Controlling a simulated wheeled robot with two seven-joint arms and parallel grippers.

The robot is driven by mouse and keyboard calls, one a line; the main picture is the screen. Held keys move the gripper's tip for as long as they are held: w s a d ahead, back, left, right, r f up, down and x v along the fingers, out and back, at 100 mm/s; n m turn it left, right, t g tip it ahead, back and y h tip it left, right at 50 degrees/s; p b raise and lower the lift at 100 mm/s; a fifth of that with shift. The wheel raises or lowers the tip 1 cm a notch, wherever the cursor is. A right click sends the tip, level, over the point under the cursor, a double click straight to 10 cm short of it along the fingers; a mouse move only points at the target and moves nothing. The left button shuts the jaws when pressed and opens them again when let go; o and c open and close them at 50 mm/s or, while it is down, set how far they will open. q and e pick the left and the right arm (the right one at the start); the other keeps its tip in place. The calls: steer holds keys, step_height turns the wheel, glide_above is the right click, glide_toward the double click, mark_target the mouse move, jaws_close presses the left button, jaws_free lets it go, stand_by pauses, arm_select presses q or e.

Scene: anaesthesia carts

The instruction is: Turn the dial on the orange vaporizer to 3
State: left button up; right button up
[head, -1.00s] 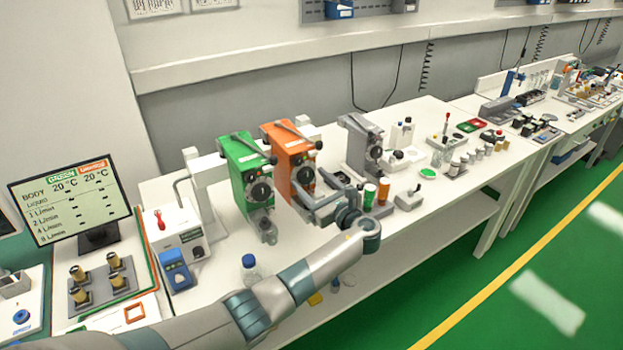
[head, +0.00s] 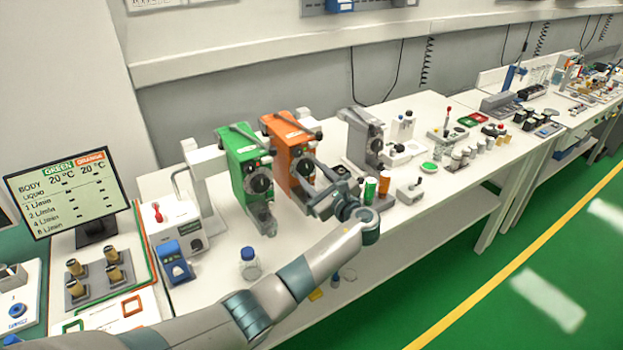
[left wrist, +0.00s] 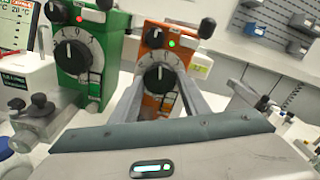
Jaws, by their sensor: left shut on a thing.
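The orange vaporizer (head: 288,150) stands on the bench beside the green vaporizer (head: 240,165). Its black dial (left wrist: 160,78) faces me in the left wrist view, with a white scale plate around it; I cannot read its setting surely. In the head view my left gripper (head: 313,190) is at the vaporizer's lower front, and the arm partly hides that area. My right gripper is not in view.
A grey vaporizer (head: 364,140) stands to the right. Green and orange bottles (head: 371,188) stand close to my left wrist. A screen (head: 70,190) with a table of values and a blue-capped bottle (head: 249,263) are at the left.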

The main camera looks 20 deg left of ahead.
arm_select(q)
steer(key=shift+f+n+b, duration=0.25)
steer(key=shift+n+b, duration=0.5)
steer(key=shift+n, duration=0.15)
steer(key=shift+r+n, duration=0.2)
steer(key=shift+n, duration=0.2)
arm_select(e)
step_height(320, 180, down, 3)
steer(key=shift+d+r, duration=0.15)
arm_select(q)
steer(key=o, duration=1.1)
steer(key=shift+c, duration=0.2)
steer(key=shift+s+d, duration=0.1)
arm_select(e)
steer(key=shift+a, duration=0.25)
